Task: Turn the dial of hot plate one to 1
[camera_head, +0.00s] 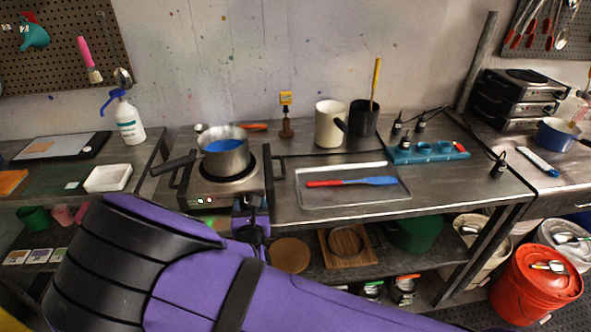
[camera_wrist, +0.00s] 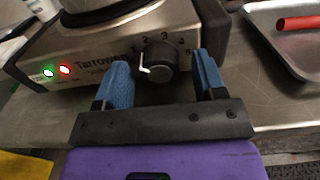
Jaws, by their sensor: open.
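The hot plate (camera_head: 228,193) stands on the steel bench, with a pot (camera_head: 222,158) of blue liquid on it. Its front panel (camera_wrist: 92,52) fills the upper left of the wrist view, with a lit green and a lit red light. The black dial (camera_wrist: 163,60) has printed numbers around its top. Its white pointer is on the left side, toward the lower left; the exact mark it meets is unclear. My gripper (camera_wrist: 161,68) is open in front of the panel, one blue finger on each side of the dial, with gaps visible. In the head view my arm hides the dial.
A metal tray (camera_head: 352,201) with a red and blue spatula (camera_head: 350,182) lies right of the hot plate. The pot's handle (camera_head: 173,166) sticks out to the left. A lower shelf below the bench holds a round wooden board (camera_head: 289,255) and other items.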

